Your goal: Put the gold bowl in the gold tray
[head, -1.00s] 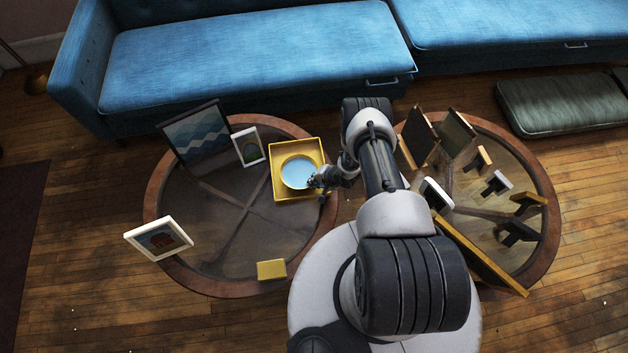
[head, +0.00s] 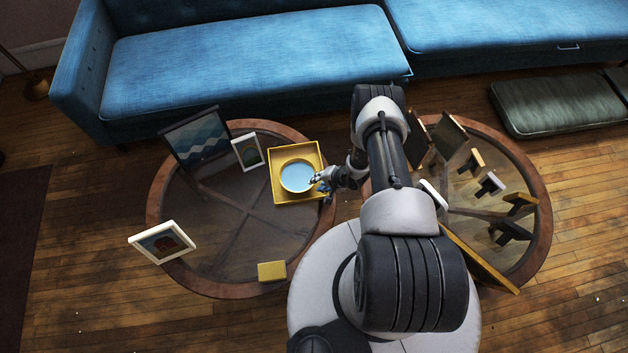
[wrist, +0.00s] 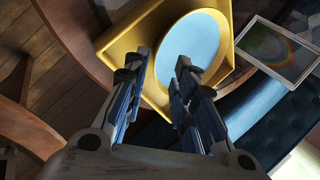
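The gold bowl (head: 283,176), with a pale blue inside, sits within the gold tray (head: 279,152) on the left round table. In the wrist view the bowl (wrist: 190,49) rests inside the square tray (wrist: 117,43), whose near part is partly hidden by my fingers. My gripper (head: 319,182) is at the right side of the bowl, close to its rim. In the wrist view my gripper (wrist: 163,62) has its fingers apart, with part of the bowl's rim visible between them. I cannot tell whether a finger touches the bowl.
The left glass table (head: 165,250) also carries a small gold box (head: 271,271), a white-framed picture (head: 162,243), a small white frame (head: 247,152) and a larger landscape picture (head: 195,138). The right table (head: 541,225) holds several frames. A blue sofa (head: 250,55) stands behind.

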